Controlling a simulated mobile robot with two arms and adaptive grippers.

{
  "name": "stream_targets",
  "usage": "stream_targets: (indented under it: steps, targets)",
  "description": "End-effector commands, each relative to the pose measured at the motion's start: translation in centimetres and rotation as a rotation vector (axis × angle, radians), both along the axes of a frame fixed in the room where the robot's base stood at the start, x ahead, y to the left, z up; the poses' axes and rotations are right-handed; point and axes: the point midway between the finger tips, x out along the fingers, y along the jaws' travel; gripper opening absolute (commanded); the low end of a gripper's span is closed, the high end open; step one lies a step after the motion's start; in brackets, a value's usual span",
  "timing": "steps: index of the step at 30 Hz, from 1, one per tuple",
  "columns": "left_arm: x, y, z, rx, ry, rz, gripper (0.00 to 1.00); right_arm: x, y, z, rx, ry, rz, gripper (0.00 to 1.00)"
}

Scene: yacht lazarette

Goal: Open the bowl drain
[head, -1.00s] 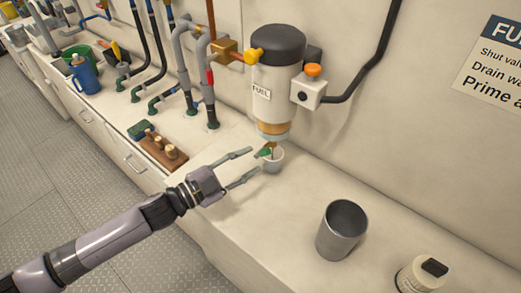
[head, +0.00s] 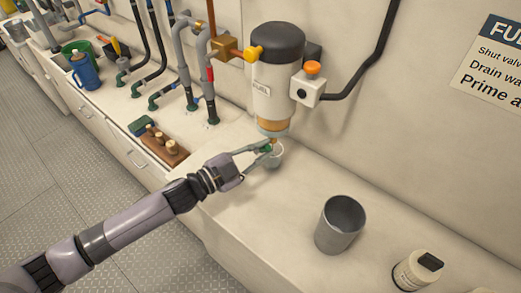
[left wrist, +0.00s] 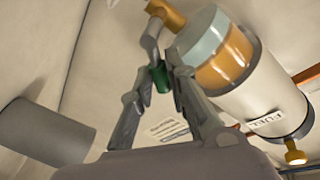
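The fuel filter (head: 276,75) is a white cylinder with a dark cap on the wall, with an amber bowl (head: 272,125) at its bottom. The bowl drain, a brass fitting (left wrist: 166,12) with a grey lever and green grip (left wrist: 158,77), hangs beneath it. My left gripper (head: 268,149) is at the drain under the bowl. In the left wrist view, its two fingers (left wrist: 159,75) are closed in on either side of the green grip and appear to touch it. My right gripper is not in view.
A grey metal cup (head: 341,224) and a white container with a black cap (head: 418,270) stand on the counter at right. A wooden block with pegs (head: 164,145), blue jug (head: 84,72) and pipes (head: 190,60) are at left. The front middle counter is clear.

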Motion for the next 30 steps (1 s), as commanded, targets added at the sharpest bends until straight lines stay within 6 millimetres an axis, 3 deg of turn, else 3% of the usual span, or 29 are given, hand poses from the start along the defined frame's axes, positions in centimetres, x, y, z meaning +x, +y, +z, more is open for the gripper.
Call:
stream_targets:
  steps: [6,20,30]
  targets:
    - [-0.01,0.01,-0.01,0.0,0.0,0.0,0.0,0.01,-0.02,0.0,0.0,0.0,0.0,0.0]
    - [0.03,0.1,0.02,-0.026,0.019,0.001,0.0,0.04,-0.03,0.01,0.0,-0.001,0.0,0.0]
    - [0.44,0.68,0.36,-0.197,0.133,0.002,0.0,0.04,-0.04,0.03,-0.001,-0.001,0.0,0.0]
